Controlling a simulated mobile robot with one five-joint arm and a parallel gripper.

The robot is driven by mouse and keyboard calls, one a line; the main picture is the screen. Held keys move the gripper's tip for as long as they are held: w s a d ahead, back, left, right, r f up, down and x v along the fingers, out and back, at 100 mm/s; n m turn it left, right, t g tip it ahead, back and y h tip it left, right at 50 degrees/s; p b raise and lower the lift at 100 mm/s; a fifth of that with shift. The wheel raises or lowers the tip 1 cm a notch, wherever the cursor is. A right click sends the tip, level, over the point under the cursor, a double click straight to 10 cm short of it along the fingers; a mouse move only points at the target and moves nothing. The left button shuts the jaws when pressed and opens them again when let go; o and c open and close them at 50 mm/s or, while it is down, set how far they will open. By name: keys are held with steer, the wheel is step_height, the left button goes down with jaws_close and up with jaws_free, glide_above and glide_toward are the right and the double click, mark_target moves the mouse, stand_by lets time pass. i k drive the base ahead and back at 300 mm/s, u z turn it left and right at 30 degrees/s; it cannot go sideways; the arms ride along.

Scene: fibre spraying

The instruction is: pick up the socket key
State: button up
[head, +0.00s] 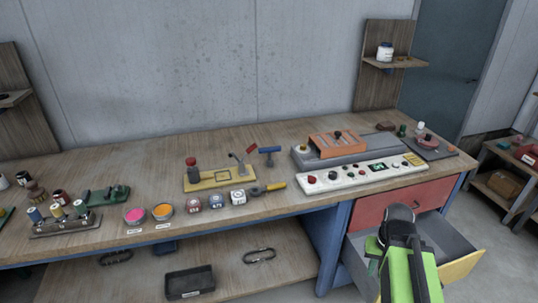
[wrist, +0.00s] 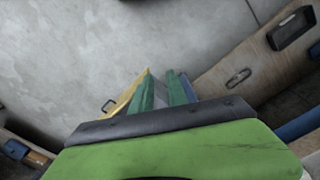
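A blue T-handled tool (head: 269,151), which looks like the socket key, stands upright on the workbench (head: 95,240), right of a yellow plate. A wrench-like tool with a yellow handle (head: 275,186) lies in front of it. My gripper is at the lower right of the head view, over the open drawer and well away from the blue tool. In the wrist view its two green fingers (wrist: 161,90) are apart with nothing between them. The blue tool is outside the wrist view.
The drawer with a yellow front (head: 462,269) is pulled out below a shut red drawer (head: 402,198). A white control panel (head: 350,177) lies right of the tools. Bare bench lies behind the tools.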

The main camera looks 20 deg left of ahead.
mark_target(269, 150)
steer(key=z, duration=1.8)
steer(key=i, duration=1)
steer(key=u, duration=0.95)
steer(key=k, duration=0.1)
steer(key=u, duration=3.05)
steer(key=i, duration=1)
steer(key=u, duration=0.05)
